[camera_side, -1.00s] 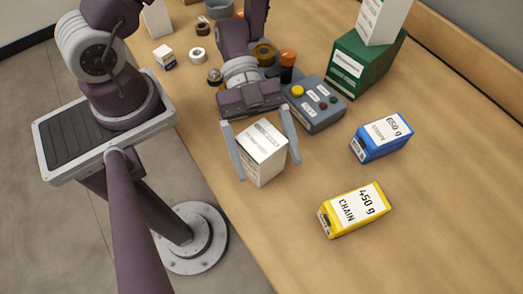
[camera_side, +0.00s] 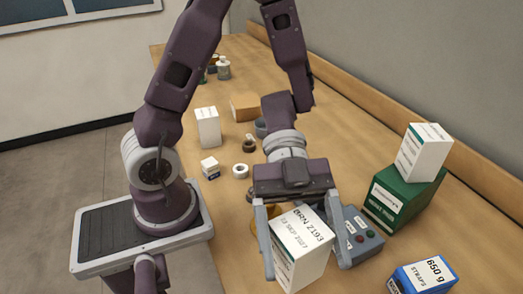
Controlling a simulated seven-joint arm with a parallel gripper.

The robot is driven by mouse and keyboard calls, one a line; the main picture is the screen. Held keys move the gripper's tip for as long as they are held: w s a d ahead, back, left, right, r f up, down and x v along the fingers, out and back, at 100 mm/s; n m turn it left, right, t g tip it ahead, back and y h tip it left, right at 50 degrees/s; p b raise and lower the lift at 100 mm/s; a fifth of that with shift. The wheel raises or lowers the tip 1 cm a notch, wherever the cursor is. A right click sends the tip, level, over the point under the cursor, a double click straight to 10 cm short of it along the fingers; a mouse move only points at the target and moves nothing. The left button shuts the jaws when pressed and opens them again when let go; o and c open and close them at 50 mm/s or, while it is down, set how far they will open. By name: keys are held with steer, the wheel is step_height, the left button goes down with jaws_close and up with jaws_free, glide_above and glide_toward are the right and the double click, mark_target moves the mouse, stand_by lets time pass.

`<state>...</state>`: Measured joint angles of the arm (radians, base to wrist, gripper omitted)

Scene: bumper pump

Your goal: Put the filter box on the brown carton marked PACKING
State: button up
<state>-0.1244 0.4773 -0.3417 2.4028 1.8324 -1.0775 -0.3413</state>
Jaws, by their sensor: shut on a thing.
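My gripper (camera_side: 306,266) is shut on a white box (camera_side: 300,243), one finger on each side. The box looks raised above the table, slightly tilted in the picture. A plain brown carton (camera_side: 243,107) sits farther back on the table, beyond my gripper and partly behind other things. No PACKING mark is readable on it from here.
A green carton (camera_side: 398,200) with another white box (camera_side: 424,152) on top stands at right. A grey button box (camera_side: 361,238) is beside the held box, a blue STRAPS box (camera_side: 424,275) at lower right. A white box (camera_side: 208,127), small box (camera_side: 210,167) and tape roll (camera_side: 240,171) stand left.

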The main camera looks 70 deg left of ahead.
steer(key=shift+t, duration=0.3)
steer(key=r, duration=0.9)
steer(key=shift+w+r, duration=0.4)
steer(key=w+a+r+n+t, duration=0.1)
steer(key=w+a+n+t, duration=0.3)
steer(key=w, duration=0.6)
steer(key=w+a+r+n+t, duration=0.15)
steer(key=w+n+t, duration=0.3)
steer(key=w, duration=0.45)
steer(key=w+a+r+n+t+y, duration=0.1)
steer(key=w+a+n+t+y, duration=0.35)
steer(key=w+a, duration=0.55)
steer(key=w+a+n+t+y, duration=0.3)
steer(key=w+a+n+y, duration=0.3)
steer(key=a, duration=0.7)
steer(key=s+a+f+n+g+y, duration=0.15)
steer(key=a+n+y, duration=0.7)
steer(key=a, duration=1.75)
steer(key=s+a+f+n+g+y, duration=0.2)
steer(key=s+a+n+g+y, duration=0.45)
steer(key=s+a, duration=0.95)
step_height(320, 180, down, 15)
steer(key=w+a, duration=0.1)
steer(key=a, duration=0.1)
steer(key=shift+w+a+n, duration=0.2)
steer(key=shift+a+n, duration=0.2)
